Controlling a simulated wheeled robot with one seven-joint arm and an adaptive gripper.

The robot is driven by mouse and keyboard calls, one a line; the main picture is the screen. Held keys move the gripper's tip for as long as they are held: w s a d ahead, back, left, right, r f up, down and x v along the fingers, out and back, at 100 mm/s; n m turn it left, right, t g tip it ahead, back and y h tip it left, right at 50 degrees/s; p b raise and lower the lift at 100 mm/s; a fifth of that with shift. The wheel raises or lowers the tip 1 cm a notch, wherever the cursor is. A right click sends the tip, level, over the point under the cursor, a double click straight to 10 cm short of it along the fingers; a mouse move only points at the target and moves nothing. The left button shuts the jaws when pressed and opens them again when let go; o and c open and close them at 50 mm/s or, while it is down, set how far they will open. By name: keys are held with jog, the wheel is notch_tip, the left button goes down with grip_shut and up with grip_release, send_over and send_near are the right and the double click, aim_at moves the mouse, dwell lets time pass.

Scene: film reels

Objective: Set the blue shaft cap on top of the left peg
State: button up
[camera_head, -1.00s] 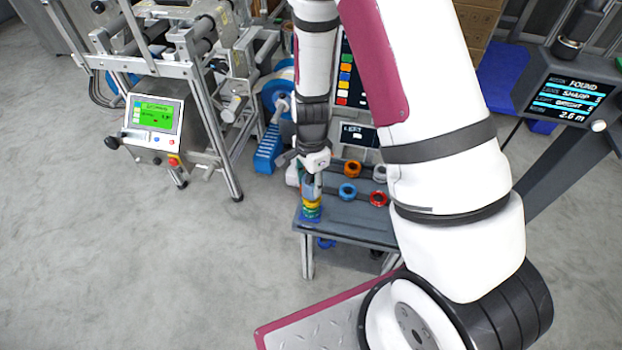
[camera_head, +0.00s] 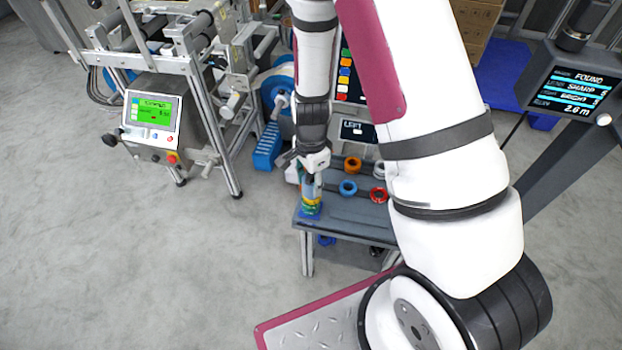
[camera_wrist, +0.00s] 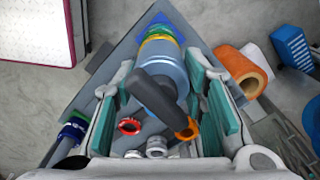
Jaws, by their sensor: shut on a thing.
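My gripper (camera_head: 311,178) points down over the left end of the grey bench and is shut on the blue shaft cap. The cap is a grey-blue cylinder (camera_wrist: 172,62) with a dark bar across its near end, between the teal finger pads in the wrist view. In the head view the cap (camera_head: 309,186) is small and partly hidden by the fingers. It stands in line over a stack of yellow, green and blue rings (camera_head: 311,207) at the left peg's place. The peg itself is hidden. I cannot tell whether the cap touches the stack.
The bench (camera_head: 352,227) also bears an orange ring (camera_head: 352,164), a blue ring (camera_head: 348,187) and a red ring (camera_head: 378,195), right of my gripper. A machine with a green screen (camera_head: 153,112) stands at left. Open floor lies in front of the bench.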

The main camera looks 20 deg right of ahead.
jog(key=o, duration=1.4)
notch_tip(320, 180, up, 12)
jog(key=s+r+n+t+p, duration=0.1)
jog(key=s+r+n+p, duration=0.2)
jog(key=s+r+n, duration=0.2)
jog(key=s+r+n+t+p, duration=0.1)
jog(key=s+r+n+p, duration=0.3)
jog(key=s+r, duration=0.7)
jog(key=s+r+n+t+p, duration=0.2)
jog(key=s+r+n+p, duration=0.2)
jog(key=r, duration=1.4)
jog(key=s+n, duration=0.3)
jog(key=s, duration=0.2)
jog(key=shift+d+r, duration=0.15)
jog(key=shift+d, duration=0.05)
